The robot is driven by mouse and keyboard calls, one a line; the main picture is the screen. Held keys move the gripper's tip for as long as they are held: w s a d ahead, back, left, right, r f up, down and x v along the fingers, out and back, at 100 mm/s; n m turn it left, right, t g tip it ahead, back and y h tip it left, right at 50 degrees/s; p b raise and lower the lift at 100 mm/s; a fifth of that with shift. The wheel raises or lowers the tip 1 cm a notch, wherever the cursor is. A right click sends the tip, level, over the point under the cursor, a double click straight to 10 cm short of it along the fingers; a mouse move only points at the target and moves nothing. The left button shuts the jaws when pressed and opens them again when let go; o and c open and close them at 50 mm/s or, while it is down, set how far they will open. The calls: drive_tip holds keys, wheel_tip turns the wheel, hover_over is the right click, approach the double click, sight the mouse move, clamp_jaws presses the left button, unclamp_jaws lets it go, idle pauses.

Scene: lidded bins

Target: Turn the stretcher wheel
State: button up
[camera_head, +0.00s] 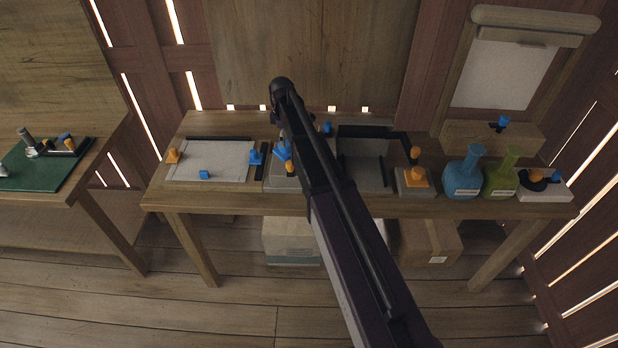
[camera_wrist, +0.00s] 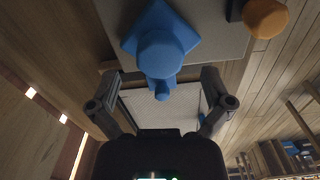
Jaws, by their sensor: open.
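No part is clearly marked as the stretcher wheel, so I cannot tell for sure which one it is. In the wrist view a blue knob (camera_wrist: 160,52) with a square-edged base stands on a grey surface, ahead of my gripper (camera_wrist: 160,84). My gripper is open, with one finger on each side of the knob's near end; whether they touch it is unclear. In the head view my arm covers most of the gripper, and blue parts (camera_head: 282,151) show beside it over the bench.
The wooden bench (camera_head: 330,201) carries a pale panel (camera_head: 210,162) with blue and orange pieces, an open grey box (camera_head: 366,172), an orange knob (camera_head: 416,178), a blue flask (camera_head: 462,178) and a green flask (camera_head: 501,178). A framed white sheet (camera_head: 503,76) stands back right. Cardboard boxes (camera_head: 430,238) lie beneath.

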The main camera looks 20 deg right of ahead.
drive_tip(key=shift+r+p, duration=5.15)
drive_tip(key=shift+r, duration=0.25)
drive_tip(key=s+f+m+b, duration=0.2)
drive_tip(key=s+m, duration=0.4)
drive_tip(key=s, duration=0.8)
drive_tip(key=s+f+m+b, duration=0.1)
drive_tip(key=s+m, duration=0.6)
drive_tip(key=s, duration=0.8)
drive_tip(key=shift+f+b, duration=0.4)
drive_tip(key=shift+b, duration=0.05)
